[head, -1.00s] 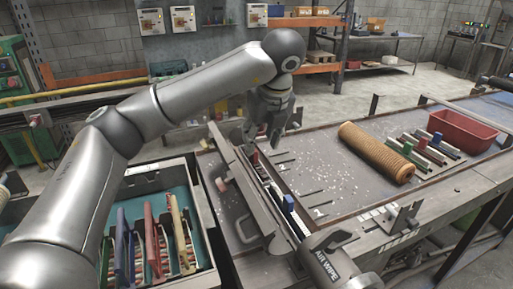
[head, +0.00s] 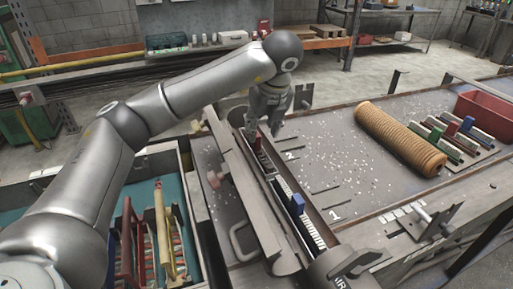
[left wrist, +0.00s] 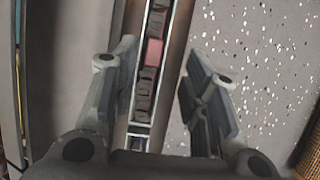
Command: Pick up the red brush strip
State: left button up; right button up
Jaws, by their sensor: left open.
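A strip with a red block (head: 257,143) lies in the long channel, just below my left gripper. The left wrist view shows the red block (left wrist: 154,52) on the strip of dark segments, between and beyond my finger tips. My left gripper (head: 268,128) is over the far end of the channel. In the left wrist view its fingers (left wrist: 160,82) are spread either side of the channel with nothing held between them. The gripper partly hides the strip's far end in the head view. My right gripper is not in view.
A strip with a blue block (head: 297,203) lies nearer in the same channel. A ribbed tan roll (head: 400,137) rests on the table, with several coloured strips and a red bin (head: 487,117) beyond it. A drawer (head: 195,262) at left holds red and yellow-handled pieces.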

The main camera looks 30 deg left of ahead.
aim_at(256, 144)
pick_arm(q)
jog(key=x, duration=0.2)
jog(key=a+p+x, duration=0.1)
jog(key=x, duration=0.1)
jog(key=shift+s+f, duration=0.1)
jog(key=shift+s, duration=0.05)
jog(key=shift+f, duration=0.25)
jog(key=c, duration=0.8)
grip_shut()
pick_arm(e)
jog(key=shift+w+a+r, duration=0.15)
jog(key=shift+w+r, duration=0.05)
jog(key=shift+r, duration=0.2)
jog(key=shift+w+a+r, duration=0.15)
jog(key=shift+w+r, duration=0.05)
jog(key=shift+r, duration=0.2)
